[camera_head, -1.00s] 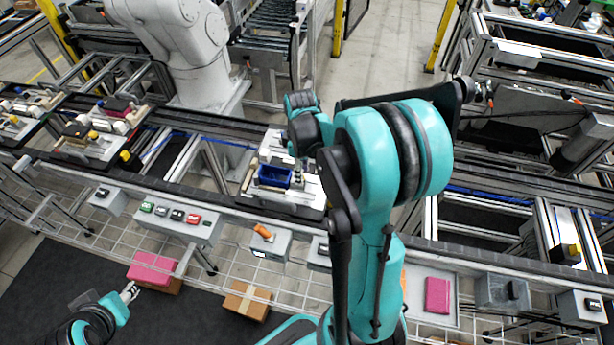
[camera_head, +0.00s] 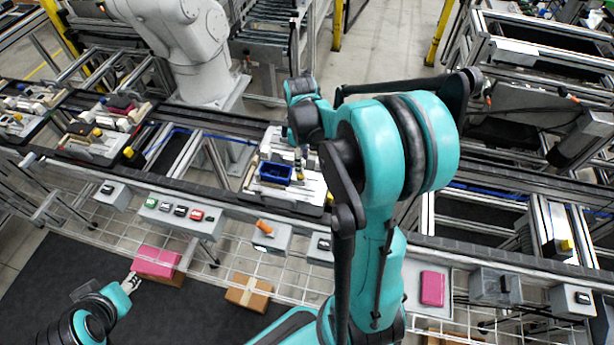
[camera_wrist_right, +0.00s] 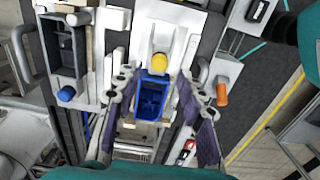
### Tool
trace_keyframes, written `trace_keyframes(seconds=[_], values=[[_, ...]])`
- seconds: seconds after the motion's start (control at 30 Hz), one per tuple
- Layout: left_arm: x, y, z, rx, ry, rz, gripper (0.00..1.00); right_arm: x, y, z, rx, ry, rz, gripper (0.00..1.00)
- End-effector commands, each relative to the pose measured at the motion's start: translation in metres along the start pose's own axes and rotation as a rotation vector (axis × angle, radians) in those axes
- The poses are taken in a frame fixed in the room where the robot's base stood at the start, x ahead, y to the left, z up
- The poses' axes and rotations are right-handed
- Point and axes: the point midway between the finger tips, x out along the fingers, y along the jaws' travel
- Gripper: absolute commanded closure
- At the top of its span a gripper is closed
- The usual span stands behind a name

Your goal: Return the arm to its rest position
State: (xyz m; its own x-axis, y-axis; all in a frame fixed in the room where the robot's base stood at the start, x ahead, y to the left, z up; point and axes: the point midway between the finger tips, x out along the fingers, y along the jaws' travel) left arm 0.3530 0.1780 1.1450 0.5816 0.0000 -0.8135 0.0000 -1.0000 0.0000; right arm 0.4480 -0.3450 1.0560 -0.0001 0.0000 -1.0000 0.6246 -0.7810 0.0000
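My right arm rises from the bottom centre of the head view and bends over the conveyor. Its gripper (camera_head: 298,160) hangs above the pallet fixture (camera_head: 312,200), partly hidden by the wrist. In the right wrist view the gripper (camera_wrist_right: 157,82) is open, its fingers apart. A small blue bin (camera_wrist_right: 152,97) shows between and beyond them. The bin (camera_head: 275,172) sits on the fixture in the head view, and I see no grip on it. My left gripper (camera_head: 131,283) is at the lower left, close to a pink box; its fingers are too small to read.
The pink box (camera_head: 155,262) and a brown carton (camera_head: 248,293) are low, behind wire mesh. Button boxes (camera_head: 182,213) line the conveyor's front edge. A grey industrial robot (camera_head: 185,45) stands behind the conveyor. Other loaded fixtures (camera_head: 92,148) sit at left.

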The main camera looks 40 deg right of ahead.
Motion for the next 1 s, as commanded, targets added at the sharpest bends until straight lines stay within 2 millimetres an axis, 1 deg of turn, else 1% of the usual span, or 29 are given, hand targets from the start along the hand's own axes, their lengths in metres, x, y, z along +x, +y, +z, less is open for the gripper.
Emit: trace_keyframes(seconds=[0.33, 0.47, 0.57, 0.73, 0.87, 0.9, 1.0], values=[[0.000, 0.000, 0.000, 0.000, 0.000, 0.000, 0.60, 0.000, -0.001, 0.000, 0.001, 0.001, 0.001, 0.60], [0.006, 0.000, 0.004, 0.000, 0.000, 0.000, 0.60, -0.003, -0.011, -0.005, 0.028, 0.016, 0.025, 0.60], [0.017, 0.000, 0.012, 0.000, 0.000, 0.000, 0.60, -0.008, -0.031, -0.013, 0.090, 0.053, 0.073, 0.60], [0.039, 0.000, 0.028, 0.000, 0.000, 0.000, 0.60, -0.014, -0.080, -0.025, 0.250, 0.173, 0.169, 0.60], [0.055, 0.000, 0.039, 0.000, 0.000, 0.000, 0.60, -0.011, -0.118, -0.029, 0.376, 0.291, 0.216, 0.60], [0.059, 0.000, 0.043, 0.000, 0.000, 0.000, 0.60, -0.009, -0.129, -0.030, 0.413, 0.330, 0.224, 0.60], [0.070, 0.000, 0.050, 0.000, 0.000, 0.000, 0.60, -0.002, -0.153, -0.030, 0.500, 0.425, 0.233, 0.60]])
